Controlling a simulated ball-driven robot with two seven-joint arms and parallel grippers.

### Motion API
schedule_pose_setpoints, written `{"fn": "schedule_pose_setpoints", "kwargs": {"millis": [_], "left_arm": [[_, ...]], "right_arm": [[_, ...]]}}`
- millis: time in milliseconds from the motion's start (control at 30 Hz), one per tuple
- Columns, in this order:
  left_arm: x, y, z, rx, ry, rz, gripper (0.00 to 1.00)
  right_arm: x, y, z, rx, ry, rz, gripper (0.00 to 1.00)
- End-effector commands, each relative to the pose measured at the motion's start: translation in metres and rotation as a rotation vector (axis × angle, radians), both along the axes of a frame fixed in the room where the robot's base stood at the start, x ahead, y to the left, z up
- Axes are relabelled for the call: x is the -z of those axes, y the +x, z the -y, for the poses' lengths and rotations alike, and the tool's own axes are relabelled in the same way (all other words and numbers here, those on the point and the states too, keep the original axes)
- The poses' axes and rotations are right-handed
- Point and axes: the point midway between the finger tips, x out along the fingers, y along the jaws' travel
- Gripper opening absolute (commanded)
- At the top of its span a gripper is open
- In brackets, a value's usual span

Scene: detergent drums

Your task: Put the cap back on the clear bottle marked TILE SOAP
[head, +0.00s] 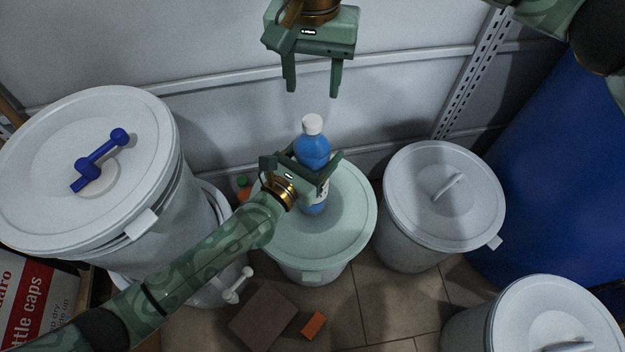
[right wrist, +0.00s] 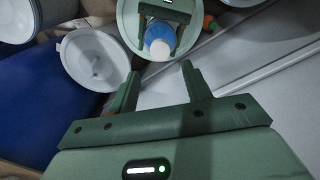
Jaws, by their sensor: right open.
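The clear bottle (head: 313,148) with blue liquid stands upright on the pale green drum lid (head: 353,222). A white cap (head: 312,123) is on its neck; I cannot tell how firmly it is seated. Part of a white label shows, but I cannot read it. My left gripper (head: 308,168) is shut on the bottle's body, its fingers on either side. My right gripper (head: 313,91) is open and empty, above and behind the bottle, fingers pointing down. In the right wrist view, the bottle (right wrist: 158,34) and white cap (right wrist: 159,50) show beyond the open fingers.
A tall white drum (head: 60,150) with a blue dumbbell-shaped thing (head: 100,158) on its lid stands left. A white lidded drum (head: 440,205) and a large blue drum (head: 555,165) stand right. A brown block (head: 262,318) and small orange block (head: 313,324) lie on the tiled floor.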

Motion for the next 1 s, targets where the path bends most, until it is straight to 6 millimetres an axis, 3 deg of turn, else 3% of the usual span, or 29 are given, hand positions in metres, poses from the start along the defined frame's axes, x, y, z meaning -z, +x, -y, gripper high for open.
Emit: {"fn": "schedule_pose_setpoints", "kwargs": {"millis": [233,700,1000], "left_arm": [[0.0,0.0,-0.001,-0.001,0.001,0.001,0.02],[0.0,0.0,-0.001,-0.001,0.001,0.001,0.02],[0.0,0.0,-0.001,-0.001,0.001,0.001,0.02]], "right_arm": [[0.011,0.0,0.0,0.002,-0.001,-0.001,0.49],[0.074,0.0,0.0,0.003,0.0,-0.001,0.49],[0.08,0.0,0.0,0.003,0.0,0.001,0.49]]}}
